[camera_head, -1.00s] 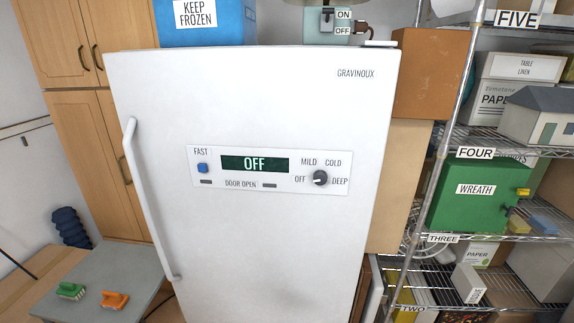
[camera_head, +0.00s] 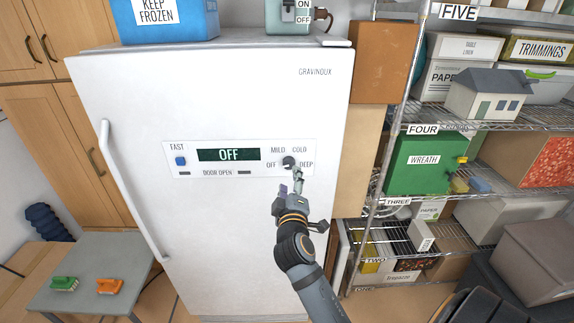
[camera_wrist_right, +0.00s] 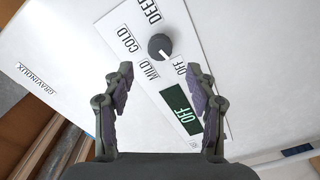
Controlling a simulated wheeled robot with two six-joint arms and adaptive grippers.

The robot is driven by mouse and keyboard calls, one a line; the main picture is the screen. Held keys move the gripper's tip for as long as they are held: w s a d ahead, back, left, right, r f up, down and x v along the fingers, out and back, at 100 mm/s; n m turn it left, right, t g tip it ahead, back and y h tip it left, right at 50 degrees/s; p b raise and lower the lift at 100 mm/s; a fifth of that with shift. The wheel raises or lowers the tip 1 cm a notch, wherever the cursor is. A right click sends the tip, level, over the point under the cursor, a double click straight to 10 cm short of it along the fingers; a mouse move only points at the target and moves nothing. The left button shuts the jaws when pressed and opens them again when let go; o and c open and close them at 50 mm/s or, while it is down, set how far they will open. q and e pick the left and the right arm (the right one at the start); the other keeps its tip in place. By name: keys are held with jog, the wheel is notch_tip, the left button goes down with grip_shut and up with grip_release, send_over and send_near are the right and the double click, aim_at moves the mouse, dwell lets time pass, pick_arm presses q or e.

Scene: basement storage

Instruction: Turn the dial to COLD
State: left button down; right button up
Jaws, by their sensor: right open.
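The dial (camera_head: 288,161) is a dark round knob on the white control panel (camera_head: 222,172) of the freezer (camera_head: 200,100). OFF, MILD, COLD and DEEP are printed around it. In the right wrist view the dial (camera_wrist_right: 160,46) has a white mark pointing toward OFF. The display (camera_head: 229,154) reads OFF. My right gripper (camera_head: 291,181) is just below the dial in the head view. In the right wrist view my right gripper (camera_wrist_right: 160,76) is open and empty, with the dial ahead between its fingers, apparently untouched. My left gripper is not in view.
The freezer's long handle (camera_head: 133,190) runs down its left side. A wire shelf (camera_head: 400,128) with boxes stands on the right. A low grey table (camera_head: 95,275) holds a green brush (camera_head: 64,284) and an orange brush (camera_head: 109,286). The freezer front around the panel is clear.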

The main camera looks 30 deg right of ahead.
aim_at(289, 165)
jog(key=p+x, duration=0.2)
jog(key=x, duration=0.4)
jog(key=shift+w+d+r, duration=0.1)
jog(key=shift+w+d, duration=0.15)
jog(key=shift+w, duration=0.05)
jog(key=shift+w+d, duration=0.15)
jog(key=shift+w, duration=0.25)
